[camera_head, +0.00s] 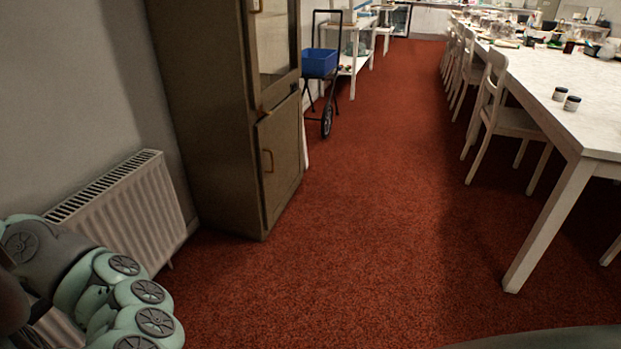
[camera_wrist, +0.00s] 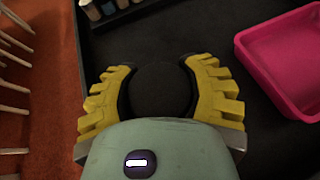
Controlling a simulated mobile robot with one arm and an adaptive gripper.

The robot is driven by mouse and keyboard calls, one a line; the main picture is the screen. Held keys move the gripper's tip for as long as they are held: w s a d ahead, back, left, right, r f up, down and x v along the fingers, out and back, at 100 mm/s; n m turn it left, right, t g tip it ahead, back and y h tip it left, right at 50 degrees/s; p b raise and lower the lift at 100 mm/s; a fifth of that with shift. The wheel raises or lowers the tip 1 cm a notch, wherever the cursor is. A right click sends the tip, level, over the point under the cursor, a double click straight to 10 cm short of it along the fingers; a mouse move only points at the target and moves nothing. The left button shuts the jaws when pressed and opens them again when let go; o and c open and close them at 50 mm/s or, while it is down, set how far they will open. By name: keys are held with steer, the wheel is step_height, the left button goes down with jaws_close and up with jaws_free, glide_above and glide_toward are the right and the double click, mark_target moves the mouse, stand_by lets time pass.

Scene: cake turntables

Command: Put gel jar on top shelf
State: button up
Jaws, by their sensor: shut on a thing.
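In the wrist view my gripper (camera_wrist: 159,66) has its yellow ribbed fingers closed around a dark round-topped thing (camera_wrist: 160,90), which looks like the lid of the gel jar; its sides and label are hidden. Below it is a dark surface; I cannot tell whether it touches it. In the head view a white shelf unit (camera_head: 351,68) stands far back along the left wall. I cannot tell which shelf the task means. The gripper itself is not in the head view.
A pink bin (camera_wrist: 282,62) and several small containers (camera_wrist: 107,7) sit on the dark surface. A brown cabinet (camera_head: 229,142), radiator (camera_head: 125,205) and blue-crate trolley (camera_head: 320,62) line the left. White chairs (camera_head: 489,105) and a long table (camera_head: 597,122) with two small jars (camera_head: 566,98) stand right. Red carpet between is clear.

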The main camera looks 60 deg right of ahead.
steer(key=shift+f+b, duration=0.45)
steer(key=shift+f, duration=2.5)
steer(key=shift+f+b, duration=0.2)
steer(key=shift+b, duration=0.1)
steer(key=o, duration=1.3)
steer(key=shift+r, duration=0.15)
steer(key=shift+r+p, duration=0.2)
steer(key=shift+p, duration=0.2)
steer(key=v, duration=1.2)
steer(key=shift+f, duration=0.15)
